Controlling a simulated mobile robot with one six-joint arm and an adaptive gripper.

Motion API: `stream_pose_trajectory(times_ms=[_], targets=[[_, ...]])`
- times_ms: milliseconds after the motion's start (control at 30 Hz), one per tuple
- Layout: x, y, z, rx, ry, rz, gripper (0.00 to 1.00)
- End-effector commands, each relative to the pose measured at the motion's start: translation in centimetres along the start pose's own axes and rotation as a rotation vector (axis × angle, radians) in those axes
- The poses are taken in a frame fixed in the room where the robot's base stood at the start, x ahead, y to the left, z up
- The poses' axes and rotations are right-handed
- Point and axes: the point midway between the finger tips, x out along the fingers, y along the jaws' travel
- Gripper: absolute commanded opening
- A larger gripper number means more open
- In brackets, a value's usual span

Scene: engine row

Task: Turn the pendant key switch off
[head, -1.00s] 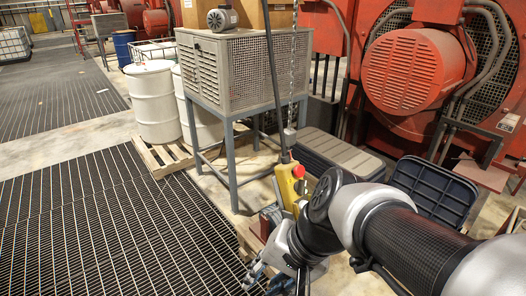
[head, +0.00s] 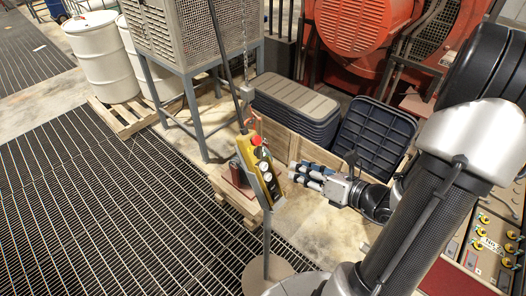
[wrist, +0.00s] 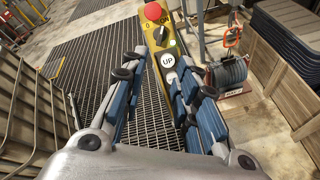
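The yellow pendant (head: 252,162) hangs on a dark cable beside a thin grey pole, slightly tilted, with a red button and several round buttons on its face. In the wrist view the pendant (wrist: 155,45) shows its red button (wrist: 152,11) at the top. Below that sits a black rotary switch (wrist: 161,35) with a "0" mark on its left and a small green light on its right, then a white UP button (wrist: 168,61). My gripper (head: 300,171) is just right of the pendant, pointing at it. Its blue-padded fingers (wrist: 158,82) are apart, with nothing held between them.
Behind the pendant are a wooden crate (head: 290,146), stacked dark bins with a tan lid (head: 293,97) and a black ribbed bin (head: 372,138). A cable reel (wrist: 228,75) stands low to the right in the wrist view. Floor grating (head: 120,215) lies open to the left.

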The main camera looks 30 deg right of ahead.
Motion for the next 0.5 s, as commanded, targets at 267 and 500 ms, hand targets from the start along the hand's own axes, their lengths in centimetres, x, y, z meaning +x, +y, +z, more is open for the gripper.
stream_pose_trajectory(times_ms=[267, 500], targets=[[6.0, 0.2, -0.2, -0.004, 0.007, 0.008, 0.28], [11.2, 0.3, -0.2, -0.006, 0.007, 0.007, 0.28]])
